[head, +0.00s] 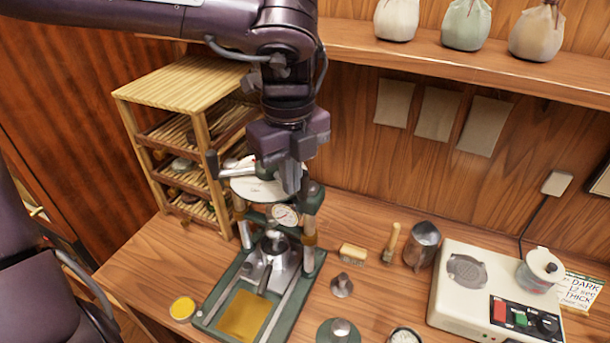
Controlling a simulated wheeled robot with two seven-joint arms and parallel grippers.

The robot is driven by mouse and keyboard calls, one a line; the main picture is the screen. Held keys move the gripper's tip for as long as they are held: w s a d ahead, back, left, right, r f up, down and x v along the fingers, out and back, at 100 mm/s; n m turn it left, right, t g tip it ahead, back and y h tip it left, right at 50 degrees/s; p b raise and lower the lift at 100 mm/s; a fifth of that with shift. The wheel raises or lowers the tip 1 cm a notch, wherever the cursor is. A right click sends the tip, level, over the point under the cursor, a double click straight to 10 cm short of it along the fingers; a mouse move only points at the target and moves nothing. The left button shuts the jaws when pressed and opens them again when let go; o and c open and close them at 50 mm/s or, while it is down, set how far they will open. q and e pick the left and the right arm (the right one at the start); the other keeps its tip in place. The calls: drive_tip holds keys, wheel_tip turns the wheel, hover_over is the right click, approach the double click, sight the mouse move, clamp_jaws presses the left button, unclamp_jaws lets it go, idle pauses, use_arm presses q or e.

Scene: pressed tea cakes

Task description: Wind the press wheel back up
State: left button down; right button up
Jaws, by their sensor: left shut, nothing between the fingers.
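The press stands on a green base (212,318) at the middle left of the counter. It has upright posts, a round dial gauge (285,215) and a metal press head (272,262) above a yellowish plate (243,318). A pale round disc (256,190) at its top, with a dark upright handle (212,163) near its left edge, looks like the press wheel; my gripper hides part of it. My left gripper (291,187) points down at the top right of the press, shut and empty. I cannot tell whether it touches the wheel. My right gripper is not in view.
A slatted wooden rack (180,85) stands close behind and left of the press. A yellow-filled tin (182,308) sits left of the base. A brush (352,253), a metal jug (422,244) and a cream appliance (480,300) stand to the right. A shelf (430,60) runs above.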

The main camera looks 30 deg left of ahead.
use_arm(q)
drive_tip(key=shift+w+d, duration=0.2)
drive_tip(key=shift+w, duration=0.25)
drive_tip(key=shift+w+d+p, duration=0.25)
drive_tip(key=shift+w+p, duration=0.15)
drive_tip(key=shift+w, duration=0.15)
drive_tip(key=shift+s, duration=0.2)
drive_tip(key=shift+s, duration=0.15)
wheel_tip(320, 180, up, 8)
drive_tip(key=s+p, duration=0.1)
drive_tip(key=p, duration=0.4)
drive_tip(key=shift+f, duration=0.2)
drive_tip(key=shift+a, duration=0.1)
